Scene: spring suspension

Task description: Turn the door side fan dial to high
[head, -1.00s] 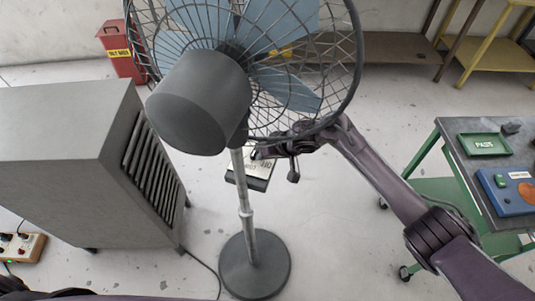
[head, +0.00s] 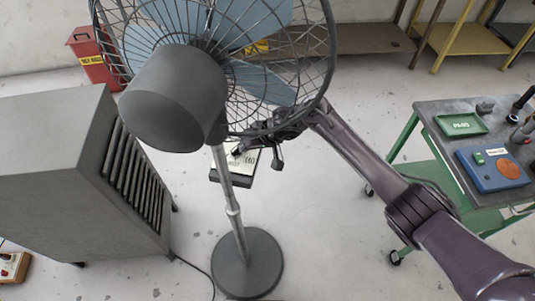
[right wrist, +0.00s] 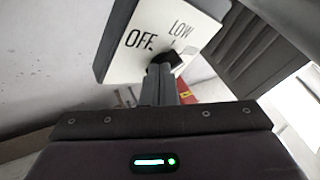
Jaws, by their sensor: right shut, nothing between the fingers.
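The grey fan (head: 175,95) stands on a round-based pole. A control box with a cream face (head: 245,165) shows beside the pole, below the cage. In the right wrist view the face (right wrist: 125,62) reads OFF and LOW, with a dark dial knob (right wrist: 174,56) by the lettering. Its exact pointing is hard to tell, and the rest of the face is hidden. My right gripper (head: 240,150) is at the box face. In the right wrist view its shut fingers (right wrist: 165,80) end right at the knob; I cannot tell whether they touch. My left gripper is out of view.
A grey louvred cabinet (head: 55,160) stands left of the fan. A green cart (head: 440,155) with a tray (head: 461,125) and a blue box (head: 492,170) stands at the right. A red bin (head: 92,60) is behind. The floor between fan and cart is clear.

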